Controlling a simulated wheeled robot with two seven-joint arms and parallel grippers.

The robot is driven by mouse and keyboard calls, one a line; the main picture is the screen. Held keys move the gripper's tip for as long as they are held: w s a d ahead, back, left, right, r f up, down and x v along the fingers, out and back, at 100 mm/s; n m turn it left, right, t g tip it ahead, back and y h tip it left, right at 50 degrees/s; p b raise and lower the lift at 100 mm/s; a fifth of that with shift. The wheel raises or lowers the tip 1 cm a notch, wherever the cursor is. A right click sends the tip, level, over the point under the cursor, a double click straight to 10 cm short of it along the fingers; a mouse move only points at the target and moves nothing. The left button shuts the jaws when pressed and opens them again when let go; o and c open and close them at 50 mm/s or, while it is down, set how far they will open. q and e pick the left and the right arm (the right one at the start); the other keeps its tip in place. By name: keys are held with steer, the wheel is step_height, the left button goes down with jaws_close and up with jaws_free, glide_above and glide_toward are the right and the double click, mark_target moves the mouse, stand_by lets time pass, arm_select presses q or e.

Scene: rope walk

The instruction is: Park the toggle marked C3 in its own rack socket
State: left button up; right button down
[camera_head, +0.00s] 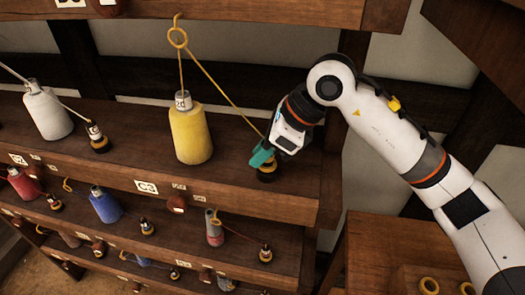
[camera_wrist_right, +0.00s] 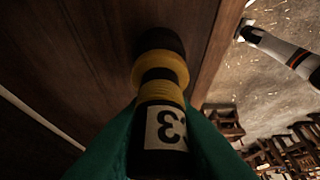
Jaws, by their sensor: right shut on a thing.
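The toggle marked C3 (camera_wrist_right: 161,92) is dark with yellow bands and a white label, seen upside down in the right wrist view. My right gripper (camera_head: 263,158) is shut on it, its green fingers on both sides of the labelled part. In the head view, the toggle's lower end (camera_head: 267,173) shows below the fingers, close to the shelf at its right end. I cannot tell whether it is seated in a socket or just above one. A yellow cord (camera_head: 222,88) runs from it up to a hook ring and down to the yellow bobbin (camera_head: 190,135).
A C3 plate (camera_head: 146,187) is on the shelf's front edge. A white bobbin (camera_head: 47,113) and its toggle (camera_head: 97,138) stand to the left. Lower shelves hold a blue bobbin (camera_head: 105,205) and several others. A wooden bench (camera_head: 375,260) with rings stands at lower right.

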steer(key=shift+b, duration=0.45)
stand_by(0.7)
steer(key=shift+f+b, duration=0.65)
steer(key=c, duration=1.5)
jaws_free()
steer(key=shift+c, duration=0.2)
steer(key=shift+r, duration=0.15)
